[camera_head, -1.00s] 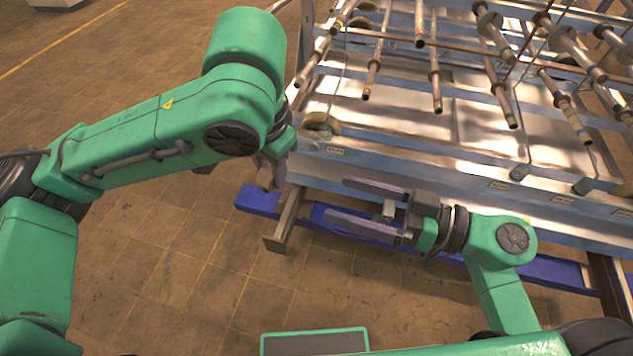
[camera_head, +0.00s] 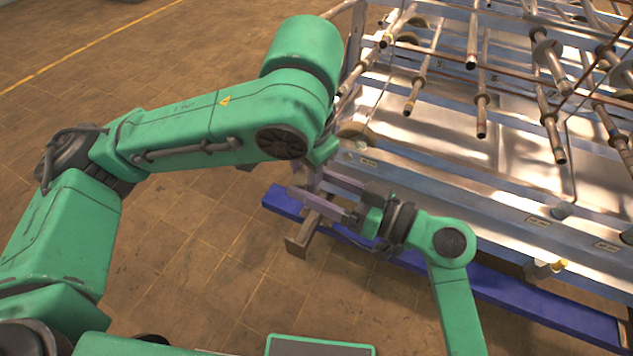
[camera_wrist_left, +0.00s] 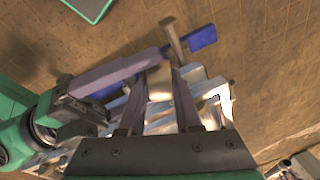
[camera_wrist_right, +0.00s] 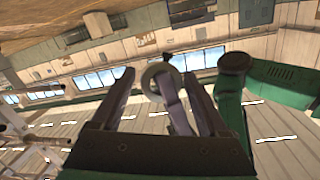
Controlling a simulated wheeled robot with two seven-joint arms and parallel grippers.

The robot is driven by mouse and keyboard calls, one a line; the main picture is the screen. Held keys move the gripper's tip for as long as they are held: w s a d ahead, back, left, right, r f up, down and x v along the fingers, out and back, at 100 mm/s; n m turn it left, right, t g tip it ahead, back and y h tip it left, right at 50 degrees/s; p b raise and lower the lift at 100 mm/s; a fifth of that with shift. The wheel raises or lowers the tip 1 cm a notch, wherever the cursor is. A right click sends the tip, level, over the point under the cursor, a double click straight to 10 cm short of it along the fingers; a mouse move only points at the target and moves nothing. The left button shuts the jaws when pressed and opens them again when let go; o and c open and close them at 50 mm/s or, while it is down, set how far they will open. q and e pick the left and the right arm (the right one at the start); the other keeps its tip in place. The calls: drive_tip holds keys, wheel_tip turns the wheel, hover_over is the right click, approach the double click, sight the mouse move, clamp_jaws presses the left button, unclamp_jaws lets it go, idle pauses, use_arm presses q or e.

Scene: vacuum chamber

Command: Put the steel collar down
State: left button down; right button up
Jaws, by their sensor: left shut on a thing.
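The steel collar (camera_wrist_right: 152,78) is a pale metal ring, seen in the right wrist view between the fingers of my right gripper (camera_wrist_right: 160,80). My left gripper (camera_wrist_left: 163,70) is shut on the collar, which shows as a bright metal piece (camera_wrist_left: 160,82) in the left wrist view. In the head view the left gripper (camera_head: 316,172) points down beside the rack's near left corner, and the collar is hidden. My right gripper (camera_head: 308,184) is open, its fingers reaching to either side of the collar. Whether they touch it is not clear.
A metal rack with several rods and discs (camera_head: 480,110) fills the right side. A blue beam (camera_head: 530,300) runs low along its front, with a metal crosspiece (camera_head: 300,240) near the left end. The brown tiled floor (camera_head: 180,270) at left is clear.

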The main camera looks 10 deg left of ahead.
drive_tip(key=c, duration=1)
use_arm(q)
drive_tip(key=c, duration=0.5)
unclamp_jaws()
use_arm(e)
clamp_jaws()
